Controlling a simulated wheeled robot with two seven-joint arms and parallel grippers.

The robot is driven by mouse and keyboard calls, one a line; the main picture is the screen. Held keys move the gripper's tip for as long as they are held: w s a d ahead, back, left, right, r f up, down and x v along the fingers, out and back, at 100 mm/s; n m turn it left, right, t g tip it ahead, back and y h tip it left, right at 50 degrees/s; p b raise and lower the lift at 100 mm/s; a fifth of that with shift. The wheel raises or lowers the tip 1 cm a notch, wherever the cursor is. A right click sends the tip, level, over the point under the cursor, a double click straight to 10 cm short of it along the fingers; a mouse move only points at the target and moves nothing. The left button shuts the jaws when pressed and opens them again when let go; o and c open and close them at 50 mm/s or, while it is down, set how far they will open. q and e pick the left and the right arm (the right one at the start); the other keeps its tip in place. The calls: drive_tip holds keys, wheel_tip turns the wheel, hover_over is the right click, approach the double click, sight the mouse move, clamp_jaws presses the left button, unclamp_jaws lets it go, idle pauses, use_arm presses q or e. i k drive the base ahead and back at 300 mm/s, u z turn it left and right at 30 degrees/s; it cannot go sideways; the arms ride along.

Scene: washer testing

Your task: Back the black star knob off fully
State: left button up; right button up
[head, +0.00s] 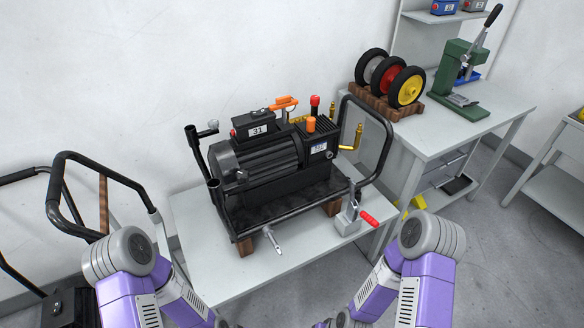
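The pressure washer (268,165) is a black motor and pump unit in a black tubular frame, standing on wooden blocks on a light table. I cannot clearly pick out a black star knob; the dark parts on the washer are too small to tell its shape. A small crank with a rounded grey end (212,125) sticks out at the frame's upper left. My two purple arms come in at the bottom left and bottom right, with their forearms pointing down and inward. Neither gripper shows in the head view.
A toggle clamp with a red handle (369,219) stands at the table's right front, and a grey metal pin (272,239) juts from the front. The table (225,281) is bare in front. A cart handle (105,172) stands left; wheels (407,88) and a green press (456,66) are behind right.

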sight(242, 176)
drive_tip(key=z, duration=1.35)
drive_tip(key=i, duration=0.95)
drive_tip(key=u, duration=2.5)
